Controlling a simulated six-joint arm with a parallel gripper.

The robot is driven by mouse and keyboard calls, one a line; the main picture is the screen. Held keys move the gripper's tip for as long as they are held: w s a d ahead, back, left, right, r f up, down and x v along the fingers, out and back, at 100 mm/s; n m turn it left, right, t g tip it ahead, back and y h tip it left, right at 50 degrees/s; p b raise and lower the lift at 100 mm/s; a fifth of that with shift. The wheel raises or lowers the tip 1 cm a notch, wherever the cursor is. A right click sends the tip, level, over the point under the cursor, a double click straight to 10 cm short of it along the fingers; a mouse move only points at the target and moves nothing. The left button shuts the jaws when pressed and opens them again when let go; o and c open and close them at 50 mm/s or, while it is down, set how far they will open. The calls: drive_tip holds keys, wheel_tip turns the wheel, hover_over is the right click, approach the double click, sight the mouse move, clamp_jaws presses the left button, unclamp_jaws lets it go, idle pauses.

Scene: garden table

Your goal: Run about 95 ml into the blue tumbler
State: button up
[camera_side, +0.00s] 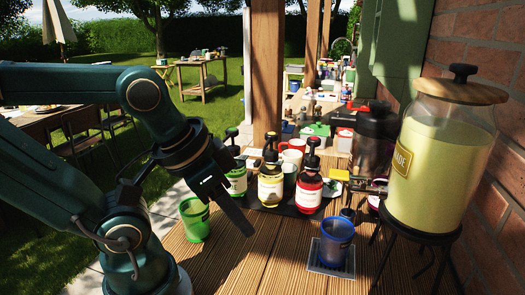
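The blue tumbler (337,246) stands upright on a small grey grated tray (316,259) at the front right of the wooden table. I cannot make out any liquid in it. A large glass dispenser (450,165) of pale yellow drink stands on a black stand at the right. Its metal tap (374,187) points left, above and behind the tumbler in the picture. My gripper (236,214) hangs left of the tumbler, well apart from it, over the table near a green tumbler (194,222). It is seen edge-on, so its opening is hidden. I see nothing held in it.
Pump bottles with green (237,181), yellow (270,188) and red (308,192) contents stand on a dark tray behind my gripper. Mugs (292,157) stand behind them. A dark lidded container (374,140) is beside the dispenser.

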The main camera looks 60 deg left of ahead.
drive_tip(key=w+r, duration=0.1)
drive_tip(key=r, duration=0.2)
drive_tip(key=w+r, duration=0.1)
drive_tip(key=r, duration=0.1)
drive_tip(key=w+r, duration=0.2)
drive_tip(key=r, duration=0.1)
drive_tip(key=shift+r, duration=0.35)
clamp_jaws()
drive_tip(key=w+r+m+g, duration=0.1)
drive_tip(key=w+r, duration=0.5)
drive_tip(key=w, duration=0.4)
drive_tip(key=shift+g, duration=0.7)
drive_tip(key=shift+w+f, duration=2.15)
drive_tip(key=shift+w, duration=0.2)
drive_tip(key=shift+s+x, duration=0.2)
drive_tip(key=shift+x, duration=0.55)
drive_tip(key=shift+s+x, duration=0.15)
drive_tip(key=shift+x, duration=0.6)
drive_tip(key=shift+s+x, duration=0.2)
drive_tip(key=shift+x, duration=0.6)
drive_tip(key=shift+f, duration=0.1)
